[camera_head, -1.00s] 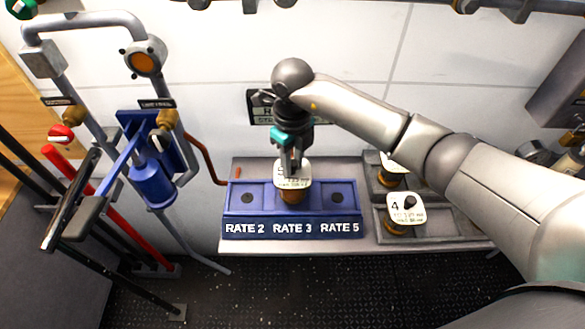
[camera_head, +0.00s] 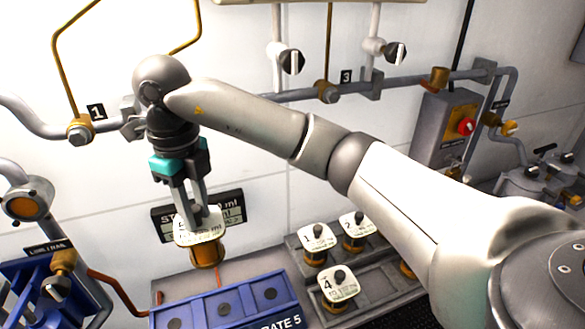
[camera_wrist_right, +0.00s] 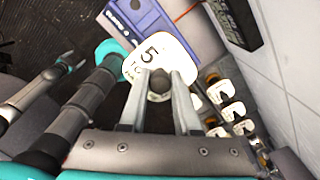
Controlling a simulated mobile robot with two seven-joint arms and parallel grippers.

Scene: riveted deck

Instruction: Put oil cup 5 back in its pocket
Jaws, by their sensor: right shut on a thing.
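My right gripper (camera_head: 195,208) is shut on oil cup 5 (camera_head: 207,254), a brown cup with a white tag on top. It holds the cup upright in the air above and behind the blue rate block (camera_head: 190,306). In the right wrist view the tag reads 5 and the fingers (camera_wrist_right: 160,95) close on the knob. The grey cup rack (camera_head: 362,307) stands to the right on the bench, with cup 1 (camera_head: 316,236), cup 2 (camera_head: 355,223) and cup 4 (camera_head: 338,285) in it. My forearm hides the rack's right part.
The blue block's round recesses are empty. A dark display (camera_head: 234,212) is on the wall behind the held cup. Pipes and a lever stand (camera_head: 50,275) are at the left. A grey box with a red knob (camera_head: 448,128) is on the right wall.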

